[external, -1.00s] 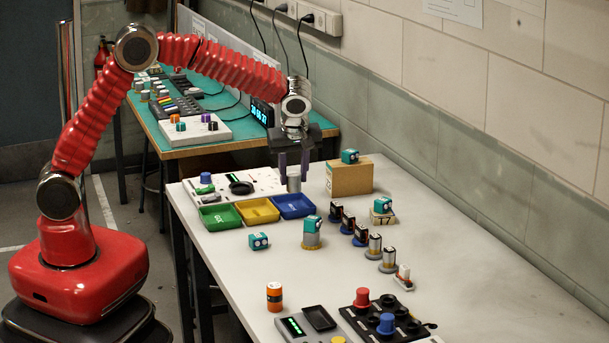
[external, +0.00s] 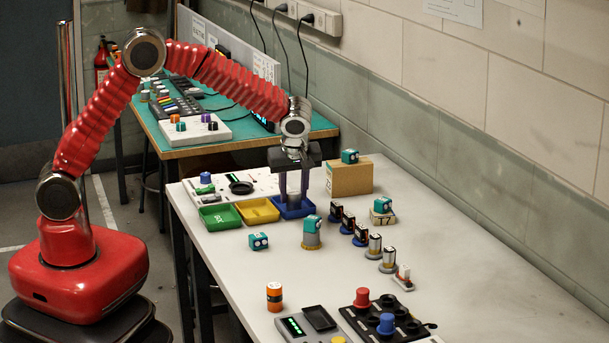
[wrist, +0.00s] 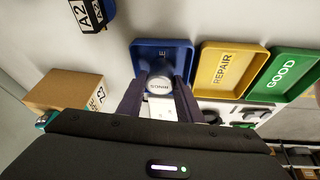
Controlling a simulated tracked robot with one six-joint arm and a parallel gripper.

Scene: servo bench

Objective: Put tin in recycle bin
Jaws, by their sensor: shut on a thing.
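My gripper (external: 293,190) is shut on a silver tin, which shows between the dark fingers in the wrist view (wrist: 159,85). In the wrist view the tin overlaps the near side of the blue bin (wrist: 180,47), whose label is partly covered by the tin. I cannot tell whether the tin touches the bin's floor.
A yellow tray (external: 257,211) and a green tray (external: 219,217) stand to the left of the blue bin. A cardboard box (external: 349,179) stands close to the right of my gripper.

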